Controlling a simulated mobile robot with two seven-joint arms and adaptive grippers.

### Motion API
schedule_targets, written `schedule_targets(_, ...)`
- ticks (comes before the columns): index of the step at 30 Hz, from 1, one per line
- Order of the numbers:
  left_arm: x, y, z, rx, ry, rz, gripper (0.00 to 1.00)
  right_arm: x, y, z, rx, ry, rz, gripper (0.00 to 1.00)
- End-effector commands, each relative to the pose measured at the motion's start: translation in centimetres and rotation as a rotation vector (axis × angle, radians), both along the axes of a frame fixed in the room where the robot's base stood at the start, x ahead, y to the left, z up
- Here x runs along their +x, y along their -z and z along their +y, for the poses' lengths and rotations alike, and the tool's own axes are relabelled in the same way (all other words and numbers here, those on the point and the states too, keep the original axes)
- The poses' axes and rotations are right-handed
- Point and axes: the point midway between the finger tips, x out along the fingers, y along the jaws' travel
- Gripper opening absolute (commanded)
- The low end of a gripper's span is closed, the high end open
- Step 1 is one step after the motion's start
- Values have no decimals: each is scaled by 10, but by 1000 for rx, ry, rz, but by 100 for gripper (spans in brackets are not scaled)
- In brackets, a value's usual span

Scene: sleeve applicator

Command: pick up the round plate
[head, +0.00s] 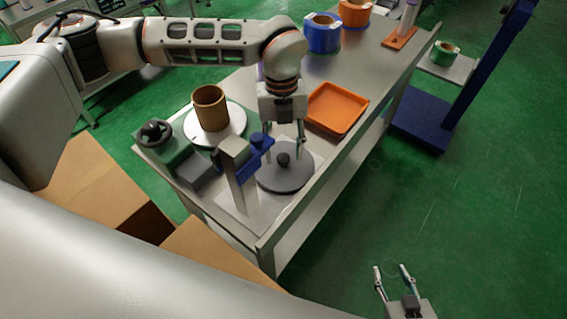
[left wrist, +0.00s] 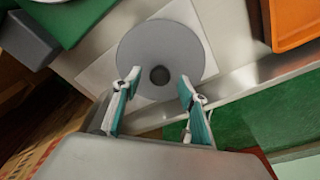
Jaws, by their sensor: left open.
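The round plate (head: 289,177) is a grey disc with a dark knob at its centre. It lies on a pale square on the near end of the metal table. It also shows in the left wrist view (left wrist: 165,42), with its knob (left wrist: 159,75) between the fingers. My left gripper (head: 285,148) is open and points down at the plate. In the left wrist view its two fingertips (left wrist: 159,80) stand apart on either side of the knob, and I cannot tell whether they touch the plate. My right gripper (head: 391,270) is open and empty, away from the table at the bottom.
A green machine (head: 187,160) with a white disc and a brown cylinder (head: 210,108) stands left of the plate. A grey post with a blue clamp (head: 256,150) is close in front. An orange tray (head: 336,108) lies behind. Cardboard boxes (head: 92,180) stand at the left.

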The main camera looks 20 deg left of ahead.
Motion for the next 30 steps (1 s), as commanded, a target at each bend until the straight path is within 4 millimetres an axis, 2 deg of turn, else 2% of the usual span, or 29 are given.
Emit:
schedule_targets(3, -1, 10, -1, 0, 1, 0, 42, 0, 0, 0, 0, 0, 0, 40)
schedule_targets(9, -1, 10, -1, 0, 1, -1, 42, 0, 0, 0, 1, 0, -1, 40)
schedule_targets(14, -1, 10, -1, 0, 1, -1, 1, 0, 0, 0, 1, 0, -1, 40)
schedule_targets(24, -1, 8, -1, -1, 1, -3, 0, 0, 0, 0, 0, 0, -1, 40)
schedule_targets(26, 0, 3, -1, -2, 1, -4, 0, 0, 0, 0, 0, 0, -1, 40)
schedule_targets(30, 0, -19, -1, -2, 0, -5, 0, 0, -1, 0, 0, 0, -1, 40)
